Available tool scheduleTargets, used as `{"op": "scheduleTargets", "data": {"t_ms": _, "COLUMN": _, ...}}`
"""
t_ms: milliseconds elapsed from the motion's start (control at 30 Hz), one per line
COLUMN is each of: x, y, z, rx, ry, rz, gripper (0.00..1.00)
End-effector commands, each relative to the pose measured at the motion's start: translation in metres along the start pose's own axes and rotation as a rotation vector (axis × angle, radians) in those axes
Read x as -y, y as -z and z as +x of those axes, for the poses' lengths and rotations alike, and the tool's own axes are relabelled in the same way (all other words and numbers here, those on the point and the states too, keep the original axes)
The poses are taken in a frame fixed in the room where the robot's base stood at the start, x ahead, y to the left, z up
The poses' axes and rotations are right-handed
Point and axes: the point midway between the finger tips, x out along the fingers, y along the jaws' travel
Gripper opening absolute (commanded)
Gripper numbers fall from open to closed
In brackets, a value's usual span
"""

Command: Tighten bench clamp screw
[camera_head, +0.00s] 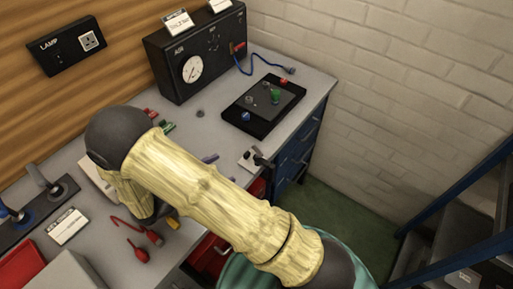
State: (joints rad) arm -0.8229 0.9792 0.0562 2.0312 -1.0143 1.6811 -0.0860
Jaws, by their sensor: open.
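My arm reaches across the bench from the lower right and bends down at a dark joint. My gripper (158,214) is at its lower end, low over the front of the bench and largely hidden by my arm links. It is open, and I see nothing held in it. A small pale block with a black part (256,158) sits at the bench's right front edge, to the right of my gripper; it may be the bench clamp, but its screw is too small to make out. A red hooked tool (127,226) and a red-handled tool (137,252) lie left of and below my gripper.
A black box with a dial (194,65) stands at the back. A black tray (263,103) with coloured knobs lies at the right. A red bin (20,264) and a pale box (68,275) are at lower left. Blue stairs rise at right.

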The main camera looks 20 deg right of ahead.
Motion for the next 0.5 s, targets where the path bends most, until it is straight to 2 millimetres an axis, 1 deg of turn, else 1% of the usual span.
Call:
{"op": "scheduleTargets", "data": {"t_ms": 33, "x": 0.001, "y": -0.002, "z": 0.01, "rx": 0.002, "ry": 0.004, "rz": -0.003, "gripper": 0.71}}
{"op": "scheduleTargets", "data": {"t_ms": 500, "x": 0.0, "y": -0.002, "z": 0.09, "rx": 0.002, "ry": -0.005, "rz": -0.004, "gripper": 0.71}}
